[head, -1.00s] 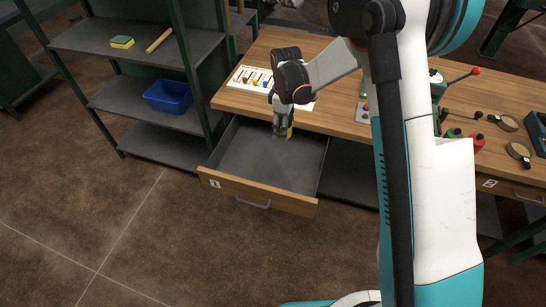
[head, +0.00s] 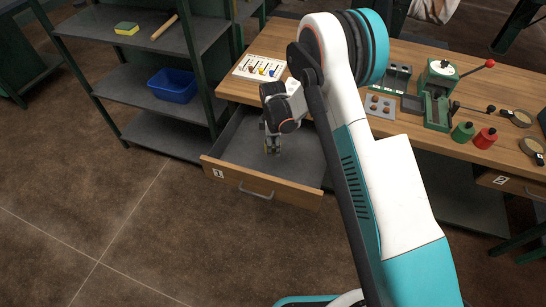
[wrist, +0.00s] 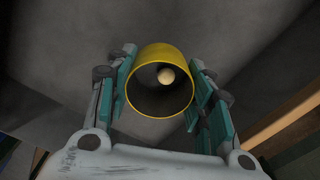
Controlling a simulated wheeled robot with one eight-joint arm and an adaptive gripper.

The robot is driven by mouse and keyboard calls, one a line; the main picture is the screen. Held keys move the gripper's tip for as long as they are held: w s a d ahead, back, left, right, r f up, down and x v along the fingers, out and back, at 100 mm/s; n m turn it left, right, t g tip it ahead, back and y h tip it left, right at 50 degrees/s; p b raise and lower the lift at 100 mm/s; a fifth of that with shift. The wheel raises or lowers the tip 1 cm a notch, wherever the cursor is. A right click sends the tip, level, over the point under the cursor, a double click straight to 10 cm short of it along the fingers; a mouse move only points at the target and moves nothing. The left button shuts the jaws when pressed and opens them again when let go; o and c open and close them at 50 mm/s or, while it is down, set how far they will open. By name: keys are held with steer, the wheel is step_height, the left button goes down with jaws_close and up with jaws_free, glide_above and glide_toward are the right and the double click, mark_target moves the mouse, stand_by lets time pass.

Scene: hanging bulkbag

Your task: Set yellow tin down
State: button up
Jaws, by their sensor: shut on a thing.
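The yellow tin (wrist: 162,60) is between the fingers in the wrist view, its open end toward the camera. A small pale round thing (wrist: 166,76) shows inside it. My gripper (head: 272,146) is shut on the tin, with a teal finger pad at each side. In the head view the gripper points down within the open drawer (head: 225,150), which is marked 1. The tin is mostly hidden there by the fingers. I cannot tell whether the tin touches the drawer floor.
The drawer's wooden front (head: 260,185) and side walls surround the gripper. The bench top (head: 400,125) behind holds a card with colored marks (head: 259,68), a green press (head: 437,95) and red and green canisters. A shelf with a blue bin (head: 172,86) stands left.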

mark_target(273, 160)
steer(key=shift+f+b, duration=0.7)
steer(key=shift+f, duration=2.5)
steer(key=shift+f, duration=0.1)
steer(key=o, duration=1.3)
